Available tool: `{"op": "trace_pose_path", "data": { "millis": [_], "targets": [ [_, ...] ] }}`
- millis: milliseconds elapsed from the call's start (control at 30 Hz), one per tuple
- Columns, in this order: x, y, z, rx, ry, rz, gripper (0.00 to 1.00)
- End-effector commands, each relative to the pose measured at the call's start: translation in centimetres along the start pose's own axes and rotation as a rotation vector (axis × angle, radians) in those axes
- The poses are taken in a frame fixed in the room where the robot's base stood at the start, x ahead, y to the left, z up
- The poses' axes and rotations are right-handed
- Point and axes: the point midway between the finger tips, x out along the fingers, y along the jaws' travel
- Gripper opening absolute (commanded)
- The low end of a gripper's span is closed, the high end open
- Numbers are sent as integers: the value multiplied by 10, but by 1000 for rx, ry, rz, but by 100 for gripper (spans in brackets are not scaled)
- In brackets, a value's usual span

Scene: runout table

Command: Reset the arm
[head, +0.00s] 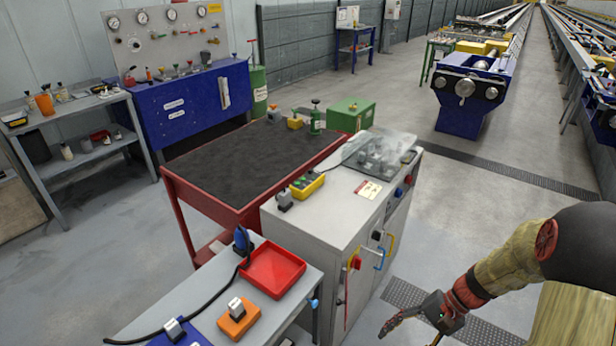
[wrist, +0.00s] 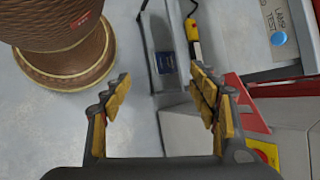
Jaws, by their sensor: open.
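My gripper (head: 384,330) is at the lower right in the head view, at the end of my bent arm. It hangs over open floor, to the right of the grey cabinet (head: 318,226) and apart from it. In the wrist view my gripper (wrist: 166,88) shows two dark fingers with worn yellow pads. They are spread wide apart, with nothing held between them.
The red-framed table with a dark top (head: 250,160) stands behind the cabinet. A small grey table (head: 318,283) at the front holds a red tray (head: 273,270) and an orange block (head: 238,318). Clear floor (head: 450,215) lies right of the cabinet.

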Motion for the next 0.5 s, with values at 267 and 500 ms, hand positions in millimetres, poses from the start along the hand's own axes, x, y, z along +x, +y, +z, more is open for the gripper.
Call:
{"op": "trace_pose_path", "data": {
  "millis": [267,500],
  "targets": [
    [-60,-2,68,-158,217,267,60],
    [-105,-10,120,-337,427,417,60]
  ]
}}
